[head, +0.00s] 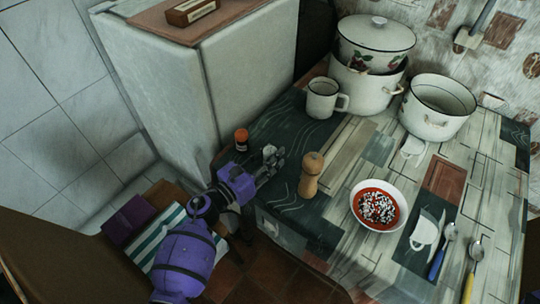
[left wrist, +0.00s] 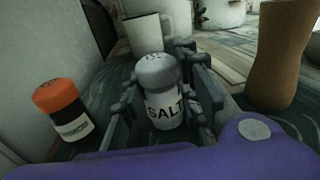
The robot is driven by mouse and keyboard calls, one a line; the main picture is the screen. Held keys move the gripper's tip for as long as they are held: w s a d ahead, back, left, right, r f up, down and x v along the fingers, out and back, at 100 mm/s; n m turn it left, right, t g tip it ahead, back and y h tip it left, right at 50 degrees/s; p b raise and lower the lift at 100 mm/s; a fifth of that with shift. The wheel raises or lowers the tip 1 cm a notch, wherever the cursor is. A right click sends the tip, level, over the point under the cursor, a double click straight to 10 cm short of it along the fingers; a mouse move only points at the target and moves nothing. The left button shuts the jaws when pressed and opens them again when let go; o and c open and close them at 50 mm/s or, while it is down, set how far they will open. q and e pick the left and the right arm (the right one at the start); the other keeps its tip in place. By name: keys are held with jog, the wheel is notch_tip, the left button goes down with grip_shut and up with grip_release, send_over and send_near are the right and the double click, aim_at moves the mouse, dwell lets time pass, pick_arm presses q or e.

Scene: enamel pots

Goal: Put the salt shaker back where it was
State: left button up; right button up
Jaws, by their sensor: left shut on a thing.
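The salt shaker, white with a grey cap and the word SALT, stands upright between my left gripper's fingers in the left wrist view (left wrist: 163,103). In the head view its grey cap (head: 269,151) shows at the fingertips. My left gripper (head: 273,164) comes in over the table's left edge and is shut on the shaker. In the left wrist view the fingers (left wrist: 165,110) flank it on both sides. I cannot tell whether the shaker's base touches the table. My right gripper is not in view.
An orange-capped shaker (head: 241,139) stands left of the gripper, and a wooden pepper mill (head: 311,175) stands to its right. A white mug (head: 323,99) and enamel pots (head: 368,90) are behind. A bowl (head: 395,190) stands further right. The fridge (head: 185,80) borders the table's left side.

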pick_arm(q)
jog(key=o, duration=1.2)
jog(key=shift+f, duration=0.1)
jog(key=shift+r, duration=0.3)
jog(key=b+v, duration=0.1)
jog(key=v, duration=1.1)
jog(key=shift+f, duration=0.1)
